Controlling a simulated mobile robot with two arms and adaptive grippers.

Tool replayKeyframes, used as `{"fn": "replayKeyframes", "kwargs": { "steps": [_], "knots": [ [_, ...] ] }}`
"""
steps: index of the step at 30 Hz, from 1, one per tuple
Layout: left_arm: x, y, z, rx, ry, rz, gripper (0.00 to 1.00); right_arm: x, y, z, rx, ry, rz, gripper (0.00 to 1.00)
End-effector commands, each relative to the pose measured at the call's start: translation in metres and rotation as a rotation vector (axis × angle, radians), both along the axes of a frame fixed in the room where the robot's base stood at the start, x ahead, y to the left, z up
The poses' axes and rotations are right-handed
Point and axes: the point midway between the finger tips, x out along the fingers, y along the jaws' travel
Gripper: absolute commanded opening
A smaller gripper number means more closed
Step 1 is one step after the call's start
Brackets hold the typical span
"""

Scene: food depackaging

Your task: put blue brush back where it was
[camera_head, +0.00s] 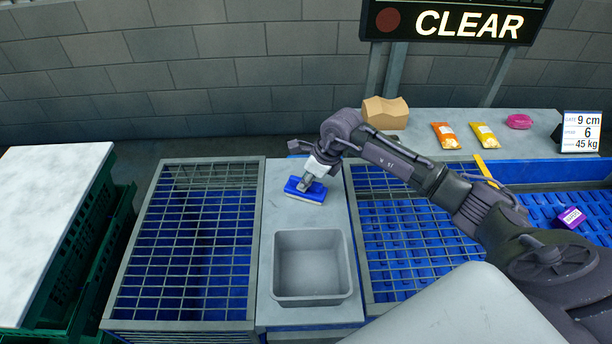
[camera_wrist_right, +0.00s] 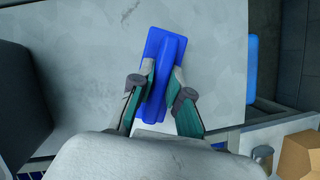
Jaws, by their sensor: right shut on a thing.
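The blue brush (camera_head: 306,190) is at the far part of the grey counter strip (camera_head: 275,232), behind the grey bin. My right gripper (camera_head: 314,176) is over it, and the fingers are shut on its raised handle. In the right wrist view the blue brush (camera_wrist_right: 163,62) lies between the two fingers of my right gripper (camera_wrist_right: 163,88), with the grey surface below. I cannot tell whether the brush touches the counter. My left gripper is not in view.
An empty grey bin (camera_head: 312,268) stands in front of the brush. Wire-mesh cages flank the strip, on the left (camera_head: 190,240) and on the right. A cardboard box (camera_head: 385,113), orange and yellow packets and a pink item sit on the back ledge. A purple box (camera_head: 570,217) lies far right.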

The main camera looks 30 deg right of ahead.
Motion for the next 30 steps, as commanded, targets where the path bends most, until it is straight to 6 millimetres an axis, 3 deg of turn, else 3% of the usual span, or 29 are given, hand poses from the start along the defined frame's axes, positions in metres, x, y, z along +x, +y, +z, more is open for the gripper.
{"fn": "replayKeyframes", "kwargs": {
  "steps": [11, 12, 16, 27, 30],
  "knots": [
    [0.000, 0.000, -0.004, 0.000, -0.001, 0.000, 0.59, 0.000, 0.000, -0.006, 0.000, -0.002, 0.001, 0.00],
    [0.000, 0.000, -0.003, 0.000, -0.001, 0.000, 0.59, 0.000, 0.000, -0.005, 0.000, -0.002, 0.001, 0.21],
    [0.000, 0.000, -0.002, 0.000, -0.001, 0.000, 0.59, 0.000, 0.000, -0.004, 0.000, -0.001, 0.000, 0.41],
    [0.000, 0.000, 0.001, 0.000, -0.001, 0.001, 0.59, 0.000, -0.001, 0.001, 0.000, -0.002, 0.001, 0.41],
    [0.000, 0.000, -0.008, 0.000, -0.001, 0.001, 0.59, -0.003, -0.005, 0.009, -0.002, -0.007, 0.001, 0.41]
  ]
}}
